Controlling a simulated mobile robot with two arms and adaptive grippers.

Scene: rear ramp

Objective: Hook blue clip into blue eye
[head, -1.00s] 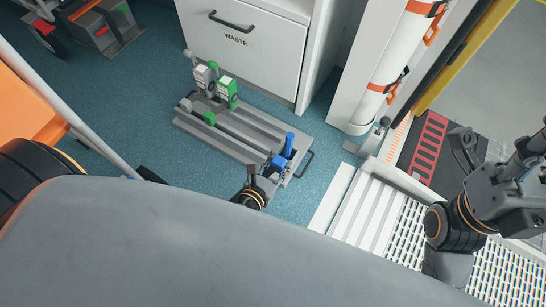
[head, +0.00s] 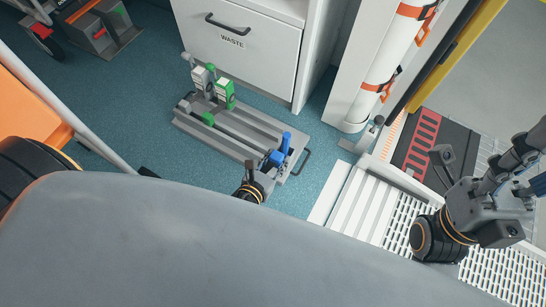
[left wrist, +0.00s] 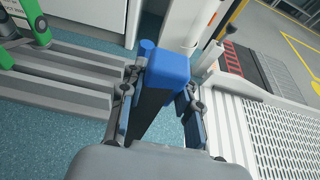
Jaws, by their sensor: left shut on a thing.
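A blue clip (left wrist: 168,70) sits between the fingers of my left gripper (left wrist: 160,105) in the left wrist view, with a finger on each side. In the head view my left gripper (head: 270,167) is low at the right end of the grey rail plate and shut on this blue piece. A blue upright part (head: 286,143) shows beside the fingers there. A blue round part (left wrist: 147,48) shows just behind the clip in the left wrist view. I cannot tell clearly which part is the blue eye. My right gripper (head: 442,157) is off to the right, above the ramp, apart from the blue parts.
The grey rail plate (head: 240,142) lies on the teal floor and carries green and grey pieces (head: 222,92) at its left end. A white waste cabinet (head: 240,62) stands behind it. A white cylinder (head: 382,70) and ramp edge (head: 350,205) are to the right.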

